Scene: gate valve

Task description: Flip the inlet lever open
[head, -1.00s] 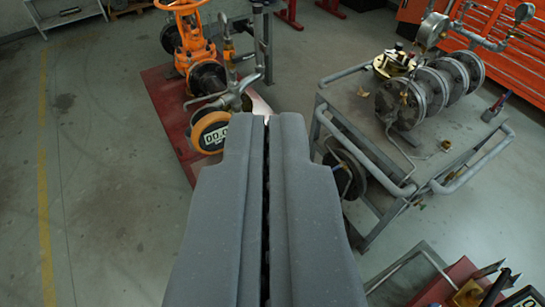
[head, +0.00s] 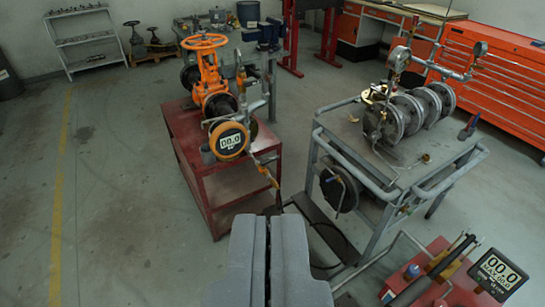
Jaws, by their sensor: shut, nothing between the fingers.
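My gripper (head: 268,216) is shut and empty at the bottom centre of the head view, pointing away from me. The orange gate valve (head: 207,75) with its handwheel (head: 204,41) on top stands on a red cart (head: 185,145) beyond it and to the left. A round orange digital gauge (head: 229,141) reading about 00.0 is at the cart's near end. A thin yellow handle or hose end (head: 265,172) shows right of the gauge, apart from my gripper. Small pipe fittings (head: 240,78) rise behind the gauge. I cannot tell which small part is the inlet lever.
A grey metal trolley (head: 385,155) with a flanged pipe assembly (head: 408,112) stands on the right. A red pump unit with a digital display (head: 497,275) is at the lower right. Orange cabinets (head: 490,70) line the back right. The floor at left is clear.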

